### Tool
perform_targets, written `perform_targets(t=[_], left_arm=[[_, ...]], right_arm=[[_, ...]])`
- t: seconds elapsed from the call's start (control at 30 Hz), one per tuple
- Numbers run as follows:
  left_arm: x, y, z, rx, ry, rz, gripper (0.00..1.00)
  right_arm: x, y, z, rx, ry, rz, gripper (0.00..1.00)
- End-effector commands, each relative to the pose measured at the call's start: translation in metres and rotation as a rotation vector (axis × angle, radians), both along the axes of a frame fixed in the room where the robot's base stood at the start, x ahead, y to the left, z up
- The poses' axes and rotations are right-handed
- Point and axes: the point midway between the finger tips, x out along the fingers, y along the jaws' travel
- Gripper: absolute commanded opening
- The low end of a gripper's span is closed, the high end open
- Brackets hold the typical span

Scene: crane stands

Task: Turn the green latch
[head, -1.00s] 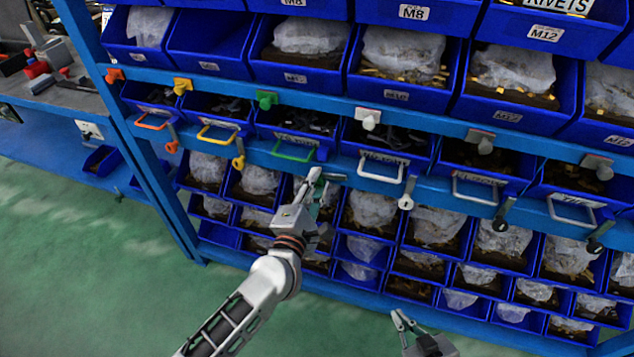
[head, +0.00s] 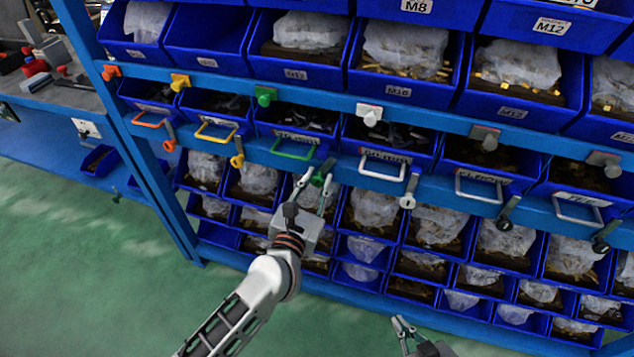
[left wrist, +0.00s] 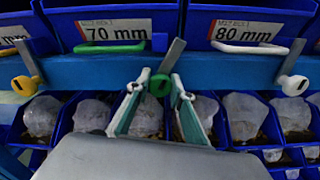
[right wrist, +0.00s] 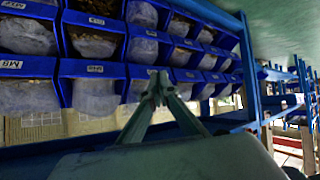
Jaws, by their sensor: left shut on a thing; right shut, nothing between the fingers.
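The green latch (head: 321,173) sits on the blue shelf rail below the green-handled drawer (head: 294,149). Its grey lever points up and slightly right. In the left wrist view, the green latch knob (left wrist: 159,85) is between the two fingertips of my left gripper (left wrist: 160,92). In the head view, my left gripper (head: 317,179) is shut on this knob from below, a finger on each side. My right gripper (head: 403,323) is shut and empty, low in front of the lower bins; its fingertips (right wrist: 159,84) meet in the right wrist view.
Yellow (head: 237,161), orange (head: 169,146) and white (head: 408,202) latches sit on the same rail. Handled drawers line the row above. Blue bins with bagged parts fill the rows above and below. Green floor (head: 80,270) is clear at lower left.

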Motion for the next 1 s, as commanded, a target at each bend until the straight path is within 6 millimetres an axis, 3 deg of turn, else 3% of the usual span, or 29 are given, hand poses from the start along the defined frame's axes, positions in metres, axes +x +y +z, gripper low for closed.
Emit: perform_targets(t=[0.5, 1.0], left_arm=[[-0.0003, 0.0002, -0.0018, -0.314, 0.104, 0.0, 0.0], [-0.0002, 0.0, -0.0008, -0.369, 0.122, 0.0, 0.0]], right_arm=[[0.0008, -0.0027, -0.0112, -0.015, 0.0, 0.002, 0.0], [0.004, -0.0039, -0.0095, -0.017, -0.008, 0.001, 0.0]])
